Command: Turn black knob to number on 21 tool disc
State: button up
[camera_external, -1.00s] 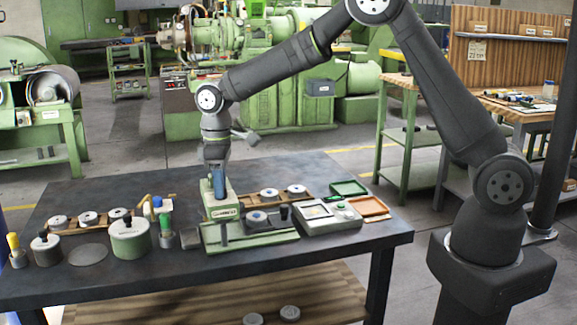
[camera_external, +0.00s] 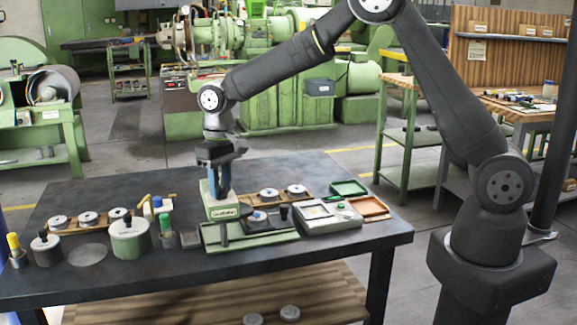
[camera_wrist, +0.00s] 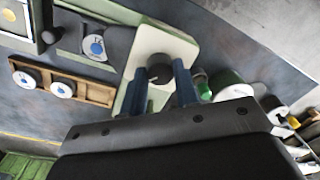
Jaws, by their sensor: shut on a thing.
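The black knob (camera_wrist: 160,68) sits on the pale top of the green press (camera_wrist: 165,45) in the wrist view, between the two blue fingers. My gripper (camera_wrist: 157,88) is shut on the knob from above. In the external view my gripper (camera_external: 219,194) points down at the top of the press (camera_external: 222,212), and its fingers hide the knob. A tool disc (camera_wrist: 93,46) with a blue centre and a dark number lies on the press base. It also shows in the external view (camera_external: 257,217). I cannot read its number for certain.
A wooden rack (camera_wrist: 96,92) with discs lies beside the press. Another rack (camera_external: 70,229) with discs is on the left, near a green round container (camera_external: 130,240) and several knobbed pots. A scale (camera_external: 328,216) and trays (camera_external: 349,187) stand right of the press.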

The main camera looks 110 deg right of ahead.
aim_at(223, 187)
jog(key=shift+r, duration=0.1)
dwell(0.3)
jog(key=o, duration=1)
jog(key=r, duration=1.7)
jog(key=shift+s+d+r, duration=0.15)
jog(key=shift+s+d, duration=0.15)
jog(key=f, duration=1.7)
jog(key=shift+w+a+f, duration=0.25)
jog(key=shift+w+a, duration=0.05)
